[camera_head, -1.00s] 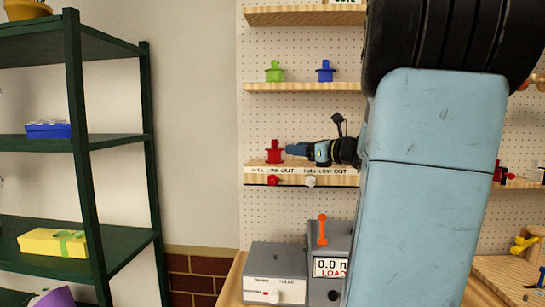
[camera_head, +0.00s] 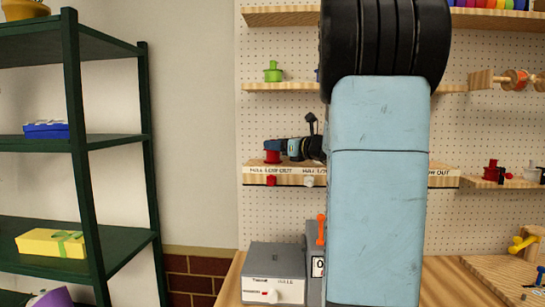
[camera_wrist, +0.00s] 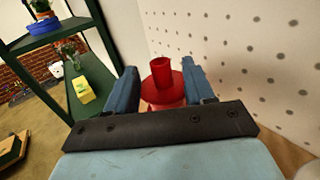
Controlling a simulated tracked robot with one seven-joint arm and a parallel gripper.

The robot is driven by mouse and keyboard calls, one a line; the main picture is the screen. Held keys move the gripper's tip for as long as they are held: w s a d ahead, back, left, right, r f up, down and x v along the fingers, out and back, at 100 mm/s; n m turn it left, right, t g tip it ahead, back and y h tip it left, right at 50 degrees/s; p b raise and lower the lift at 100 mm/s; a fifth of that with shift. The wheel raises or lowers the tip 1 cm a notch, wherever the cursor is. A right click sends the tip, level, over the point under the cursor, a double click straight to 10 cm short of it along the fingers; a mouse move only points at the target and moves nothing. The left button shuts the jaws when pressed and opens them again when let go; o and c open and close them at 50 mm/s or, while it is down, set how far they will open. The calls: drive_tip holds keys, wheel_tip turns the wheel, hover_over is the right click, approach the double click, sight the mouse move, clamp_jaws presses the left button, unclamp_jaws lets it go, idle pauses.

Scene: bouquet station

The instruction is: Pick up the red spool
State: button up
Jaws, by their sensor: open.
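The red spool (camera_head: 272,158) stands on the wooden shelf with the "PULL LOW OUT" labels, at that shelf's left end. My gripper (camera_head: 274,145) is at the spool's upper part and hides its top in the head view. In the wrist view the red spool (camera_wrist: 162,80) sits between the two blue fingers of my gripper (camera_wrist: 160,70). The fingers are open on either side of it, with a small gap visible at the right finger. I cannot tell whether the left finger touches it.
A green spool (camera_head: 273,72) stands on the shelf above. A grey box (camera_head: 275,275) stands on the bench. A dark green rack (camera_head: 75,145) is at left. My arm hides the middle.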

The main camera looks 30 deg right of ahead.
drive_tip(key=x, duration=0.4)
drive_tip(key=shift+w+d, duration=0.1)
drive_tip(key=shift+w, duration=0.05)
drive_tip(key=shift+c, duration=0.4)
clamp_jaws()
